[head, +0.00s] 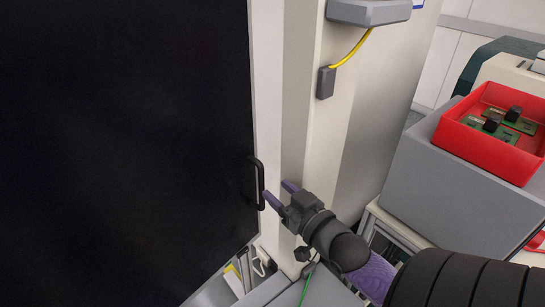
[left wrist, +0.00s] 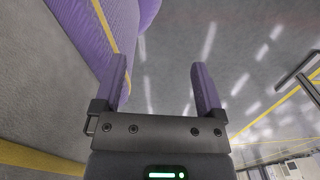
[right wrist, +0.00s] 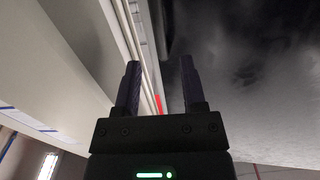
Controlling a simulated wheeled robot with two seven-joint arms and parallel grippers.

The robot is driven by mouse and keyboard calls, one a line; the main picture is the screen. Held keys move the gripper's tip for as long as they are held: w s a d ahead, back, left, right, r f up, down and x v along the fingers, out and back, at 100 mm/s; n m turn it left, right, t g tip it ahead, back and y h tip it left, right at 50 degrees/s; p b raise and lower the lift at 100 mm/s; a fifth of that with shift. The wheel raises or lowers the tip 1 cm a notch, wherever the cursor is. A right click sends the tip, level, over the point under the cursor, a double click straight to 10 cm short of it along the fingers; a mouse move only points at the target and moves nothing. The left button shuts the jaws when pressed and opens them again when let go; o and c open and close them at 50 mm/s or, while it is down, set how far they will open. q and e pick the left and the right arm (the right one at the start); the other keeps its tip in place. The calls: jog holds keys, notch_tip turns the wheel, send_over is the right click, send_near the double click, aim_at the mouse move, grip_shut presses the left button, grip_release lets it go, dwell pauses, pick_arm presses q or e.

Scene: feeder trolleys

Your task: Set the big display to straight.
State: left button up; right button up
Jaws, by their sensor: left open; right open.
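The big display (head: 120,140) is a large dark panel filling the left of the head view, with a pale edge at its right. A black bar handle (head: 260,184) sits upright near that edge. My right gripper (head: 277,193) is open and empty just right of the handle, its fingers pointing at it; I see no contact. In the right wrist view, a dark mottled surface, apparently the display (right wrist: 240,75), lies right of the open fingers (right wrist: 160,75). My left gripper (left wrist: 158,75) is open and empty above grey floor, outside the head view. The display's exact angle cannot be told.
A pale column (head: 335,140) stands right beside the display's edge, with a grey box and yellow cable (head: 352,48) on it. A red tray (head: 485,147) with green circuit boards rests on a grey unit (head: 415,165) at right. A purple rounded shape (left wrist: 85,40) is near my left gripper.

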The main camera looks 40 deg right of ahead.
aim_at(263, 179)
jog(key=w, duration=0.2)
jog(key=w+b, duration=0.1)
jog(key=w, duration=0.3)
jog(key=shift+w+d+f, duration=0.1)
jog(key=shift+w+d, duration=0.05)
jog(key=shift+d, duration=0.15)
grip_shut()
dwell(0.4)
dwell(0.5)
